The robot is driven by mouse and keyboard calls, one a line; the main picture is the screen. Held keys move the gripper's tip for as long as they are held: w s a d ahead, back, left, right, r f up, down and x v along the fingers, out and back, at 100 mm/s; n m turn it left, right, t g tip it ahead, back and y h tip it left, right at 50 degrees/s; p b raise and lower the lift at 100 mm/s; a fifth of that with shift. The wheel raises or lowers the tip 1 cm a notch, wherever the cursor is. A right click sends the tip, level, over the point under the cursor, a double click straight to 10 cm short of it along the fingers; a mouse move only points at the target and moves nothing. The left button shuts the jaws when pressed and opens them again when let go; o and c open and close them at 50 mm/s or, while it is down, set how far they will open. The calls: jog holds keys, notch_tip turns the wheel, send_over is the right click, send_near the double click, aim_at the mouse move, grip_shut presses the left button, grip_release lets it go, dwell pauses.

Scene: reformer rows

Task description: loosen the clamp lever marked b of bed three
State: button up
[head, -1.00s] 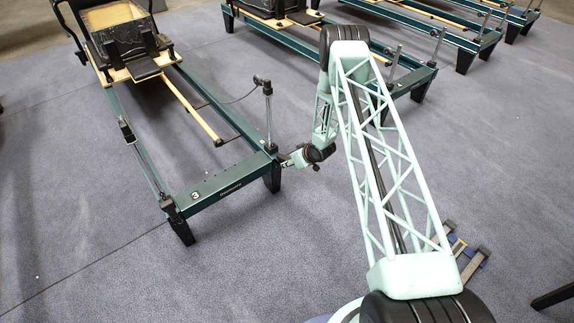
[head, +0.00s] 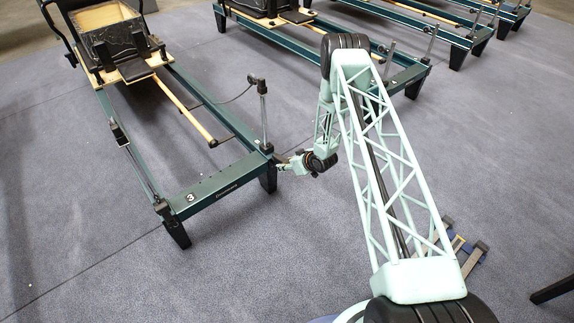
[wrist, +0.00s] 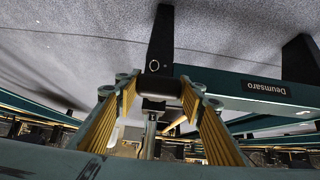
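Bed three (head: 200,194) is a dark green frame with a "3" on its near end rail. My gripper (head: 277,162) is at the right near corner of that bed, beside its upright post (head: 264,115). In the wrist view my gripper (wrist: 160,85) has its two yellow-padded fingers spread. A short black cylindrical part (wrist: 161,88), which looks like a clamp lever or knob, lies between the fingertips, with a metal post (wrist: 150,130) beyond it. I cannot tell whether the fingers touch it. No letter b is readable.
A black bed leg (wrist: 160,45) and the labelled green rail (wrist: 235,90) are close to my gripper in the wrist view. A second post-like fitting (head: 165,209) is at the left near corner. Another bed (head: 350,62) stands behind right. Open carpet (head: 240,265) lies in front.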

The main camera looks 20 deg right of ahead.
jog(key=o, duration=0.3)
jog(key=shift+a, duration=0.1)
jog(key=shift+o, duration=0.2)
jog(key=shift+d+r, duration=0.2)
jog(key=v, duration=1.1)
jog(key=shift+s+r, duration=0.2)
jog(key=shift+s, duration=0.1)
